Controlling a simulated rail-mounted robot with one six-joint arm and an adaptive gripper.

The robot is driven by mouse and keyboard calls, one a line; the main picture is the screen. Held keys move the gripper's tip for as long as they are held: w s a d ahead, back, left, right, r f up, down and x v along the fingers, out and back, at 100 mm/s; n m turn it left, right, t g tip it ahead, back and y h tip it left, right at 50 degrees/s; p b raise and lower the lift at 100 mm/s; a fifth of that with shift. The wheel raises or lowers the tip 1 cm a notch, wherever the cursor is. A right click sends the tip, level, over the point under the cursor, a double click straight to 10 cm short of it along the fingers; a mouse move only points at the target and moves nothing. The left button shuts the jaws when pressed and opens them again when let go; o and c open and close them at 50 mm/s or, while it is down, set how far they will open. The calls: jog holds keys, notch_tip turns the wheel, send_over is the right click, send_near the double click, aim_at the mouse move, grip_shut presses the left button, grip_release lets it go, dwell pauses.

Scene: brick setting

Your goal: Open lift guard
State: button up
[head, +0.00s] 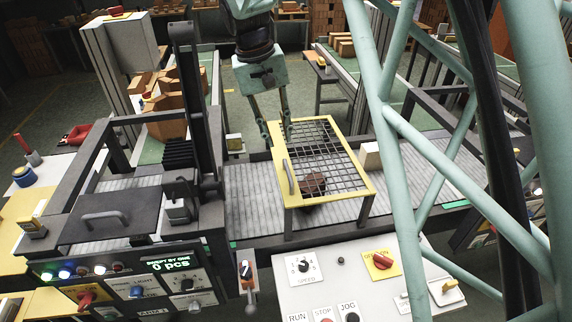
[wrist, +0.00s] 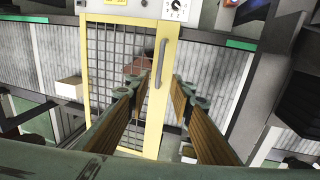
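My gripper (head: 277,133) is open and empty above the guard's far left corner. In the wrist view my gripper's fingertips (wrist: 159,77) appear on either side of the handle's line, with no contact visible. A reddish-brown lump (head: 313,183) lies under the mesh.
A pale block (head: 370,156) sits on the belt right of the guard. A dark machine frame with a bar handle (head: 105,217) stands left. A control panel with a red-knobbed yellow switch (head: 381,262) is in front. Pale green lattice members cross the right side.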

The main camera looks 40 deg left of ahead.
aim_at(287, 169)
jog(key=f, duration=0.4)
jog(key=w+d+f, duration=0.1)
jog(key=f, duration=0.7)
jog(key=shift+w+d, duration=0.3)
jog(key=shift+w, duration=0.1)
jog(key=shift+c, duration=0.5)
grip_shut()
